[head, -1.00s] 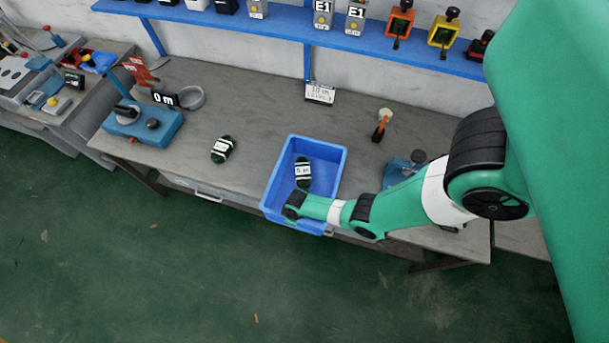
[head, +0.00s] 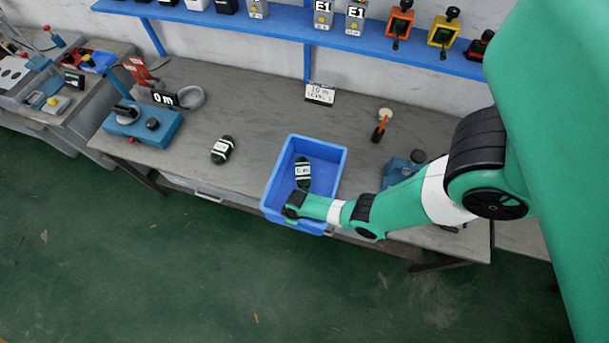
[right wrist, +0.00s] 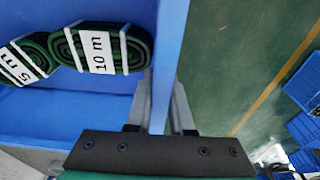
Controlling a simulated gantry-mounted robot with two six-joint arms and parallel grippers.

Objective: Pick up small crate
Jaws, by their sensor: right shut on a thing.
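The small blue crate (head: 334,183) stands on the grey workbench at its front edge. A dark green banded bundle (head: 303,171) shows inside it. In the right wrist view, a bundle labelled 10 m (right wrist: 103,50) and one labelled 5 m (right wrist: 25,62) lie against the blue crate interior. My right gripper (head: 290,207) is at the crate's front wall. In the right wrist view, the fingers of my right gripper (right wrist: 160,105) are shut on the crate wall (right wrist: 168,50), one on each side. The fingertips are hidden in the head view. My left gripper is out of view.
Another green bundle (head: 222,150) lies on the workbench (head: 250,105) left of the crate. A blue device with a 0 m display (head: 145,122) stands further left. An orange-handled tool (head: 380,130) is at right. Green floor (head: 190,270) is clear in front.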

